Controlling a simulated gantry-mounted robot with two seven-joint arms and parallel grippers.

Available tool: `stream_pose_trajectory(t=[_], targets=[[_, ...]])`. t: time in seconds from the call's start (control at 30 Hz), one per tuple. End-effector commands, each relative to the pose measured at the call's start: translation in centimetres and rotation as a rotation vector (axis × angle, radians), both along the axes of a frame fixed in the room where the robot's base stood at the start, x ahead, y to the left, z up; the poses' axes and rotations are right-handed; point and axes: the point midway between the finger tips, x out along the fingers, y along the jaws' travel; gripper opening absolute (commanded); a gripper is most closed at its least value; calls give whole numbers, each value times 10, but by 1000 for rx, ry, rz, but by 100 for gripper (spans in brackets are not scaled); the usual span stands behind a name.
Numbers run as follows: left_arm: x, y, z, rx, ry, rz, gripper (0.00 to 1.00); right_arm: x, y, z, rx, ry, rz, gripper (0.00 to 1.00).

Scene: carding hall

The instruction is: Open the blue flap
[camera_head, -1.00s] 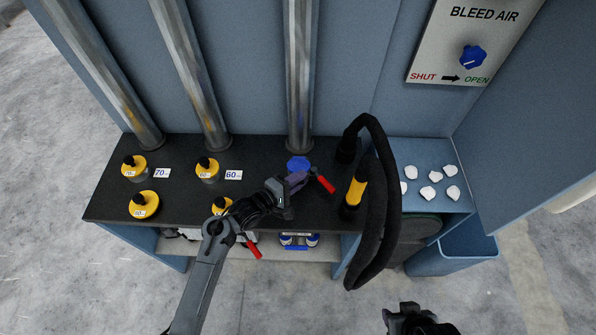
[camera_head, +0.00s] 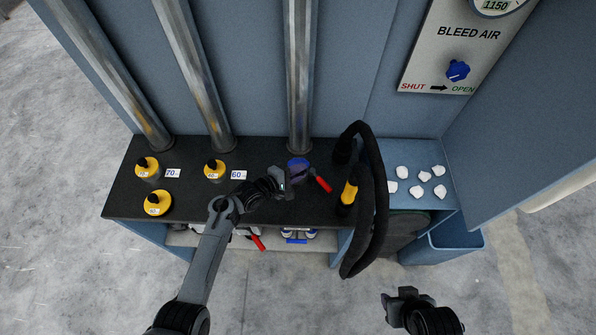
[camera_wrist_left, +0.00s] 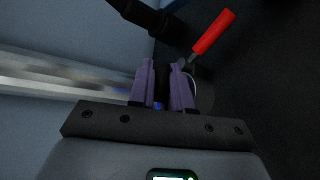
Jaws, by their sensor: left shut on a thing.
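The blue flap (camera_head: 297,161) is on the black bench top at the foot of the third metal pipe, partly hidden by my left gripper. My left gripper (camera_head: 302,174) reaches it from the front left. In the left wrist view the two purple fingers (camera_wrist_left: 163,85) are close together with a dark part between them. A small patch of the blue flap (camera_wrist_left: 157,105) shows low between the fingers; the exact contact is hidden. My right gripper (camera_head: 398,302) is at the lower right, away from the bench, and its fingers are not clear.
A red-handled lever (camera_head: 322,184) sits right beside my left gripper. A black hose (camera_head: 374,200) loops up by a yellow-banded part (camera_head: 348,192). Several yellow knobs (camera_head: 147,167) stand on the left. White lumps (camera_head: 424,177) lie on the blue shelf at right.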

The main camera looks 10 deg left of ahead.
Motion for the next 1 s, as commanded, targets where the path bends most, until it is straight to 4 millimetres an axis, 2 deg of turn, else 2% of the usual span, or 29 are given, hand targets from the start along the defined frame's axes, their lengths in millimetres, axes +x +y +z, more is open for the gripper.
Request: stream_pose_trajectory(t=[0.23,0.27,0.37,0.77,1.0], targets=[[1,-1,2,-1,-4,-1,0,0,0,0,-1,1,1,43],[1,-1,2,-1,-4,-1,22,0,0,0,0,1,1,43],[1,-1,1,-1,-4,-1,37,0,0,0,0,1,0,43],[-3,3,2,0,-2,1,38,0,2,1,8,1,-6,43],[-24,24,13,1,-1,2,38,0,2,7,9,0,-5,43]])
